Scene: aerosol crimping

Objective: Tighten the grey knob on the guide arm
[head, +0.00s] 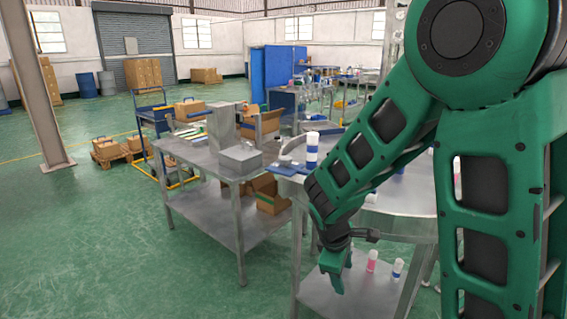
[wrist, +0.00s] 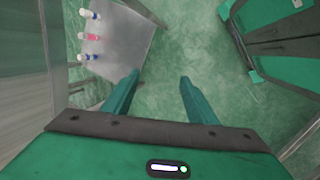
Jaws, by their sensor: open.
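My gripper (wrist: 155,88) is open and empty in the wrist view, with its two green fingers apart over bare green floor. In the head view my gripper (head: 335,275) hangs pointing down beside the round metal table (head: 398,222), below the level of its top. The grey knob and the guide arm cannot be made out in either view. My arm covers much of the round table in the head view.
A lower shelf (head: 330,297) holds pink and blue-white cans (head: 372,260); several cans (wrist: 91,37) also show in the wrist view. A blue-and-white can (head: 312,150) stands on the round table. A metal workbench (head: 215,165) stands left. The floor at left is open.

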